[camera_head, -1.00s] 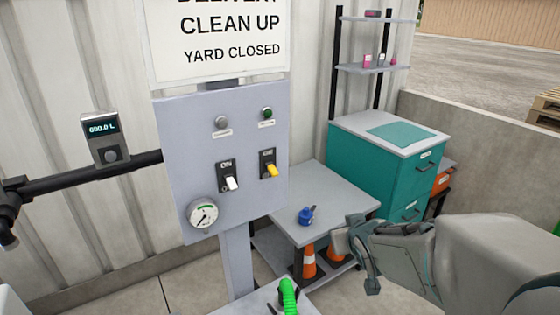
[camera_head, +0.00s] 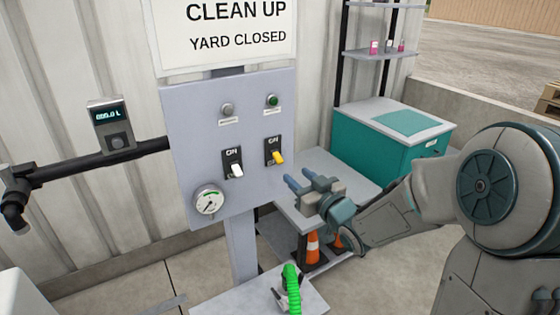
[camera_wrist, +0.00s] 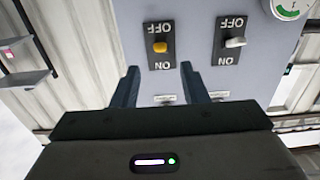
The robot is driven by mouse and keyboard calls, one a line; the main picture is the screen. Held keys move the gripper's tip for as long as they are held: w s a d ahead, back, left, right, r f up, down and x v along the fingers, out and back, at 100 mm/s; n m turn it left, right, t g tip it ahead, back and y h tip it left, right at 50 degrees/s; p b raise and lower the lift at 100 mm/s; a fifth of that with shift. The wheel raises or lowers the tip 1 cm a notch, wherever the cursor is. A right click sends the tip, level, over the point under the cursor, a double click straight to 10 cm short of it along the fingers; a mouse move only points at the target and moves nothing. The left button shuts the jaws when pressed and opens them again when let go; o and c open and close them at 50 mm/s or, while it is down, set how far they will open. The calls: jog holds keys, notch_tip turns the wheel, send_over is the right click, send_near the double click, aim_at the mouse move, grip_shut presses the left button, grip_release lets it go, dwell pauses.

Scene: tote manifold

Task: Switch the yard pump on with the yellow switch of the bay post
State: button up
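The yellow switch (camera_head: 279,157) sits on a black plate on the right of the grey bay post panel (camera_head: 200,150). Its lever points down, away from the ON mark at the top. In the wrist view, which is upside down, the yellow switch (camera_wrist: 160,47) lies ahead between the fingers. My gripper (camera_head: 300,181) is in front of the panel, lower and to the right of the switch, apart from it. In the wrist view my gripper (camera_wrist: 158,75) is open, with nothing between its fingers.
A white switch (camera_head: 237,171) is left of the yellow one, with a gauge (camera_head: 209,201) below. A grey lamp (camera_head: 227,109) and a dark green lamp (camera_head: 272,101) are above. A grey table (camera_head: 335,172) and teal cabinet (camera_head: 365,145) stand behind my arm.

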aim_at(281, 162)
jog(key=p+x, duration=0.1)
jog(key=x, duration=0.8)
jog(key=shift+w+a, duration=0.15)
jog(key=shift+w, duration=0.05)
grip_shut()
